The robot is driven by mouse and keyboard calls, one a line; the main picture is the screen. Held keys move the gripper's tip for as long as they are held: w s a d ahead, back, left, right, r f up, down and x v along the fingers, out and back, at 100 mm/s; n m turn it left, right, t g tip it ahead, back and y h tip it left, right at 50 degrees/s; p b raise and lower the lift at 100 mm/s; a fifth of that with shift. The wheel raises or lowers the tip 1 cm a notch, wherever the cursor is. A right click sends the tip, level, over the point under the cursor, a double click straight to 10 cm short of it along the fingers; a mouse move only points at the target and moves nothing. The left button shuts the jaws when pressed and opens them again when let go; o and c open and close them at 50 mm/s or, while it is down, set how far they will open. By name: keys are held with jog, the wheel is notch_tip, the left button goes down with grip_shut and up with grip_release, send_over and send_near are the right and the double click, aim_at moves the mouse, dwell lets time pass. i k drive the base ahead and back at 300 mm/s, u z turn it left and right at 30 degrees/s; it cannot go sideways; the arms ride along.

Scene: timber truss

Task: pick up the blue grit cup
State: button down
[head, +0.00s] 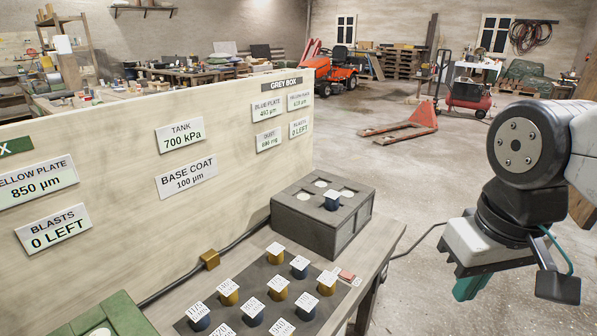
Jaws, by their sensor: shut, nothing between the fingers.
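Several small cups with white number cards on top stand on a dark mat (262,273) on the bench, some blue and some yellow. One blue cup (299,269) is near the back of the mat, another blue cup (305,306) is at its right side, and another blue cup (200,322) is at its front left. One more blue cup (331,202) stands on top of the grey box (318,229). My gripper (468,289) hangs to the right of the bench, apart from all cups. It is shut and empty, partly hidden by my wrist.
A pale panel (120,235) with signs stands behind the bench; both blast signs read 0 LEFT. A green box (115,310) is at the front left. A small red item (347,275) lies by the mat. A pallet jack (405,128) stands on the floor behind.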

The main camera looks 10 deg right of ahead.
aim_at(332, 197)
jog(key=u, duration=0.2)
jog(key=k, duration=0.35)
jog(key=z, duration=0.85)
jog(key=i, duration=1.05)
jog(key=u, duration=0.4)
